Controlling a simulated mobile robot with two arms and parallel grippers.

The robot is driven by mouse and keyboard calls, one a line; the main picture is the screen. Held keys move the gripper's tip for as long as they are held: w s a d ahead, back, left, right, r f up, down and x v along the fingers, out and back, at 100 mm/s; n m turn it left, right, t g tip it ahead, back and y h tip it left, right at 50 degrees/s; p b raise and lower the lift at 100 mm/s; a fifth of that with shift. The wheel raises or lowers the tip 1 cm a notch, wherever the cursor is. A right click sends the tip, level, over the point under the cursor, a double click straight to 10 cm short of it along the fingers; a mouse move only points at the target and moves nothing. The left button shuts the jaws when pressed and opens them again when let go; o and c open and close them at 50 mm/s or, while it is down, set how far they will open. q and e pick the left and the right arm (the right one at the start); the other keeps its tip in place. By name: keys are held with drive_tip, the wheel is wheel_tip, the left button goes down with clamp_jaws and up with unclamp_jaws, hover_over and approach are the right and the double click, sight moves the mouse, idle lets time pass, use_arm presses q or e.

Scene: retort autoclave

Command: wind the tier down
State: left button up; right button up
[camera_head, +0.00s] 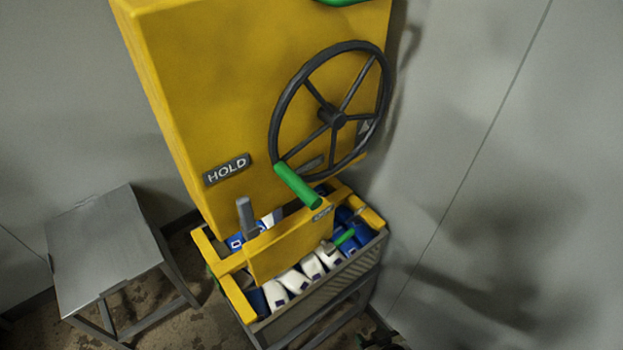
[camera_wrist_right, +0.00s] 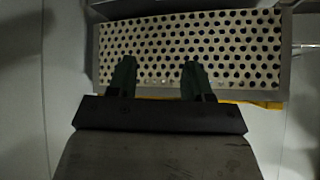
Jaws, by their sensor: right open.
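A black spoked handwheel (camera_head: 337,118) is mounted on the front of a tall yellow housing (camera_head: 215,90). A green crank handle (camera_head: 297,184) sticks out from the wheel's lower left rim. Below it is the tier, a grey perforated basket (camera_head: 318,292) with a yellow frame, holding several white and blue pouches. My right gripper (camera_head: 380,341) shows only as a small dark part with green at the bottom edge, below the basket and well away from the wheel. In the right wrist view this gripper (camera_wrist_right: 156,72) is open and empty, facing a perforated panel (camera_wrist_right: 190,45). My left gripper is not seen.
A grey metal stool or small table (camera_head: 105,250) stands at the left. A HOLD label (camera_head: 227,169) is on the housing. A grey upright lever (camera_head: 247,218) stands beside the yellow frame. Grey walls close in at the right; the space before the right wall is clear.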

drive_tip(key=w+a+r+t+y+p, duration=0.1)
drive_tip(key=w+a+r+t+y, duration=0.15)
drive_tip(key=r, duration=0.95)
drive_tip(key=w+a+r+t+y+p, duration=0.1)
drive_tip(key=w+a+r, duration=0.15)
drive_tip(key=r, duration=0.85)
drive_tip(key=n+t+y+p, duration=0.2)
drive_tip(key=t+y, duration=0.1)
drive_tip(key=y, duration=0.1)
approach(322, 210)
drive_tip(key=x, duration=0.2)
drive_tip(key=b+x, duration=0.2)
drive_tip(key=x, duration=0.1)
drive_tip(key=shift+w+a+r+b, duration=0.15)
drive_tip(key=shift+w+b, duration=0.1)
drive_tip(key=shift+b, duration=0.1)
drive_tip(key=p+x, duration=0.1)
drive_tip(key=x, duration=0.5)
drive_tip(key=shift+w+a+p, duration=0.35)
drive_tip(key=shift+w+a, duration=0.05)
drive_tip(key=shift+w, duration=0.1)
drive_tip(key=shift+c, duration=0.5)
clamp_jaws()
